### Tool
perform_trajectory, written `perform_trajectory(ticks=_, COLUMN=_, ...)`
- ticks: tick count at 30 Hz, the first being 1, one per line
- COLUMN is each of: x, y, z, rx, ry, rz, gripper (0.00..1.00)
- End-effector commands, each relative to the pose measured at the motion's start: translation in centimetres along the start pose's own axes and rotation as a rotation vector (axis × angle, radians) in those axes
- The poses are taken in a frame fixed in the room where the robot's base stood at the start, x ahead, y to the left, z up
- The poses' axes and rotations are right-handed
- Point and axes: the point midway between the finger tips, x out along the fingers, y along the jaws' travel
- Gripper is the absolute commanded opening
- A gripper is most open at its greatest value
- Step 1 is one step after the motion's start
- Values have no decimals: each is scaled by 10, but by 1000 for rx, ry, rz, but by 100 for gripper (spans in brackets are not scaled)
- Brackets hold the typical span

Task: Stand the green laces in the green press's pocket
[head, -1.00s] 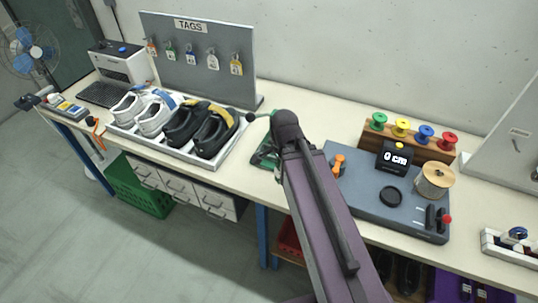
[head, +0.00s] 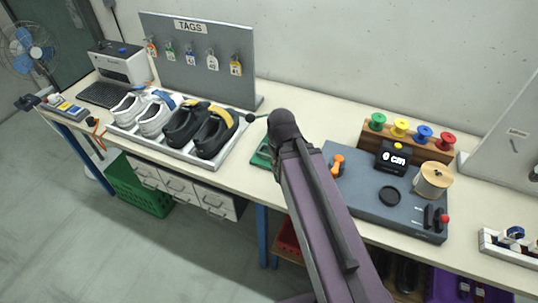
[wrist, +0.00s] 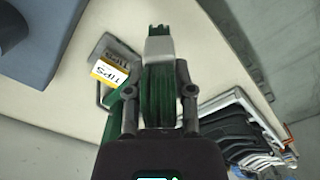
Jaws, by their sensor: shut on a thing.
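In the wrist view my gripper (wrist: 160,92) is shut on the bundled green laces (wrist: 158,88), with a pale grey band (wrist: 159,48) around them near the far end. The green press (head: 261,156) sits on the bench between the shoe tray and the grey-blue mat, mostly hidden by my arm in the head view. A green part that looks like the press (wrist: 114,122) shows left of my gripper in the wrist view. Its pocket cannot be made out. The gripper and laces are hidden behind my arm in the head view.
A yellow and white TIPS label (wrist: 108,72) lies left of the laces. The shoe tray (head: 226,153) stands left of the press. The grey-blue mat (head: 362,200) with spools and a display is to the right. Bare bench (head: 310,120) lies behind my arm.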

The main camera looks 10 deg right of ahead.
Motion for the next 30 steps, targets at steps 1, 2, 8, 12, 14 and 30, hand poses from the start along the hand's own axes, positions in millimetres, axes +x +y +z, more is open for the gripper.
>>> perform_trajectory(ticks=1, x=-1, y=0, z=0, rx=-61, ry=0, rz=0, gripper=0)
perform_trajectory(ticks=2, x=-1, y=-1, z=0, rx=-103, ry=0, rz=0, gripper=0)
perform_trajectory(ticks=8, x=-3, y=-2, z=0, rx=-376, ry=0, rz=0, gripper=0)
perform_trajectory(ticks=12, x=-4, y=-3, z=0, rx=-546, ry=0, rz=0, gripper=0)
perform_trajectory(ticks=14, x=-5, y=-4, z=0, rx=-605, ry=0, rz=0, gripper=0)
perform_trajectory(ticks=30, x=-5, y=-5, z=-1, rx=-759, ry=0, rz=0, gripper=0)
